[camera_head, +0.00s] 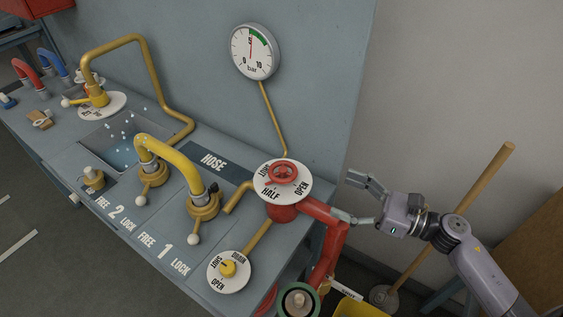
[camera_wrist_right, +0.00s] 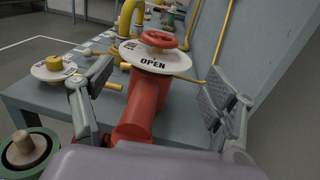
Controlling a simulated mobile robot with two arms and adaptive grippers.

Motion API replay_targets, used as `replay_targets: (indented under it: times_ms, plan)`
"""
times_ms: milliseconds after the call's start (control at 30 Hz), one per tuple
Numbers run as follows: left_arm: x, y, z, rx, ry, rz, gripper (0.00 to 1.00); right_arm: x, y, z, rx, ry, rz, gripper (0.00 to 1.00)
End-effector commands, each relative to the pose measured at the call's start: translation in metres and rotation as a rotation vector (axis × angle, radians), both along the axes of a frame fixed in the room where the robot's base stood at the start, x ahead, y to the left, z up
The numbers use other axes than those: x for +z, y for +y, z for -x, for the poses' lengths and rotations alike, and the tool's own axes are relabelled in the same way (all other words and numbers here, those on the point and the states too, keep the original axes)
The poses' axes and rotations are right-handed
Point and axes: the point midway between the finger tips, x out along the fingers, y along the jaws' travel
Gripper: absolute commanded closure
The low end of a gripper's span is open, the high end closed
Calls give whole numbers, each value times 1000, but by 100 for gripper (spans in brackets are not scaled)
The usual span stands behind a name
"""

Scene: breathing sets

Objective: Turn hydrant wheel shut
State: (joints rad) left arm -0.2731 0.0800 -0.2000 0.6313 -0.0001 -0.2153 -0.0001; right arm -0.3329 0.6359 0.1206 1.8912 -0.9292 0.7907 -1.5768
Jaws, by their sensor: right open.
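The red hydrant wheel (camera_head: 283,172) sits on top of a white dial plate (camera_head: 265,190) marked SHUT, HALF and OPEN, above a red hydrant pipe (camera_head: 325,215). In the right wrist view the wheel (camera_wrist_right: 158,38) is ahead, beyond the fingertips, with the OPEN label facing me. My right gripper (camera_head: 362,200) is open and empty, to the right of the wheel and apart from it. In the wrist view its fingers (camera_wrist_right: 150,95) stand wide on either side of the red pipe. My left gripper is not in view.
A yellow valve knob (camera_head: 228,268) on a SHUT/OPEN dial is at the bench front. A yellow hose pipe (camera_head: 175,160) and a basin (camera_head: 125,140) stand left. A pressure gauge (camera_head: 254,52) is on the wall. A wooden-handled plunger (camera_head: 450,225) stands right.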

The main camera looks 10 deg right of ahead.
Motion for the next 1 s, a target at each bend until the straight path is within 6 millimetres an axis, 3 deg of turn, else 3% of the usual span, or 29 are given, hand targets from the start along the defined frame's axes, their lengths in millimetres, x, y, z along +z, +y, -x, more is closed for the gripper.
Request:
replay_targets:
  times_ms: [100,233,333,500,600,800,1000]
  plan:
    - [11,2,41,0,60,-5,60,7,18,-16,0,-3,-4,21]
    - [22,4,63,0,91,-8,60,7,41,-35,-1,-2,-5,21]
    - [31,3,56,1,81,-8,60,8,59,-48,0,-3,-4,21]
    - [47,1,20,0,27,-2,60,7,86,-72,-3,-1,-6,21]
    - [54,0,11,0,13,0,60,6,100,-83,-1,1,-6,21]
    - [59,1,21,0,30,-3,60,3,117,-97,-3,0,-3,21]
    - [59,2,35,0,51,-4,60,1,122,-100,-2,2,-1,21]
